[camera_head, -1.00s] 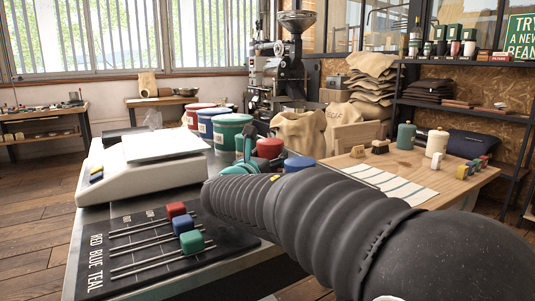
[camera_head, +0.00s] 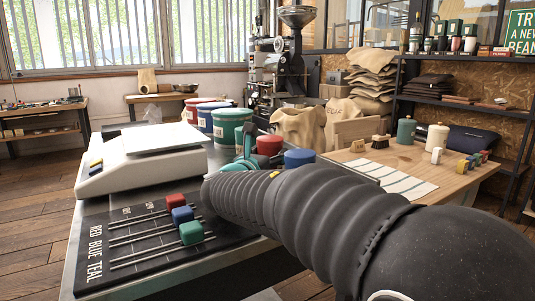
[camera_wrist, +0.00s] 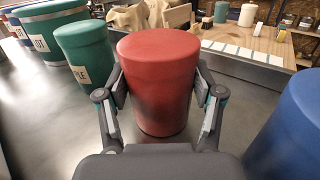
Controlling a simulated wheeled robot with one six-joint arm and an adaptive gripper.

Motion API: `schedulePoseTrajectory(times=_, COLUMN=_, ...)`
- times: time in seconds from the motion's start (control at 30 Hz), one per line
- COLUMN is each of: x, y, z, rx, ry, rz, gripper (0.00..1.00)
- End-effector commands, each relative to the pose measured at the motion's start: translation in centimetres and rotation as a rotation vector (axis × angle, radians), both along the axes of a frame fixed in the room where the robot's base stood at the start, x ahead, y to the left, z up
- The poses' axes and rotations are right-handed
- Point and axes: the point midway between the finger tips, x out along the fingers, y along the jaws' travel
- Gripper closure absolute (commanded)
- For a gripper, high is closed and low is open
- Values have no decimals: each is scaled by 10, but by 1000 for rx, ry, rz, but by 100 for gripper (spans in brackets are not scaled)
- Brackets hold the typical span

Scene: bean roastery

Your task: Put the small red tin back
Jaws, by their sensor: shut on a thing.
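The small red tin (camera_wrist: 158,75) stands upright between the two fingers of my gripper (camera_wrist: 161,92) in the wrist view. The pads touch its sides, so my gripper is shut on it. In the head view the red tin (camera_head: 269,145) shows beyond my arm, with my gripper (camera_head: 258,153) partly hiding it. I cannot tell whether its base touches the metal counter. A small blue tin (camera_head: 299,158) stands just right of it; it also shows large at the right edge of the wrist view (camera_wrist: 292,130).
Large red (camera_head: 200,112), blue (camera_head: 221,121) and teal (camera_head: 233,127) canisters stand behind. A white scale (camera_head: 140,158) and a black slider board (camera_head: 120,262) with red, blue and teal knobs lie left. A wooden table (camera_head: 455,180) with a striped mat (camera_head: 392,178) is at right.

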Motion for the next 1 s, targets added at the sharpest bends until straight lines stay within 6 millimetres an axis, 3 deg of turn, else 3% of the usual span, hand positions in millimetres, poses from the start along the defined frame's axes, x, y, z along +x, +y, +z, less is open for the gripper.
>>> schedulePoseTrajectory(times=0.1, x=0, y=0, z=-3, rx=0, ry=0, rz=0, gripper=77)
schedulePoseTrajectory(times=0.13, x=0, y=0, z=-2, rx=0, ry=0, rz=0, gripper=28)
schedulePoseTrajectory(times=0.23, x=0, y=0, z=-2, rx=0, ry=0, rz=0, gripper=4)
schedulePoseTrajectory(times=0.67, x=0, y=0, z=4, rx=1, ry=-1, rz=0, gripper=4)
schedulePoseTrajectory(times=1.0, x=-1, y=0, z=59, rx=3, ry=-3, rz=0, gripper=4)
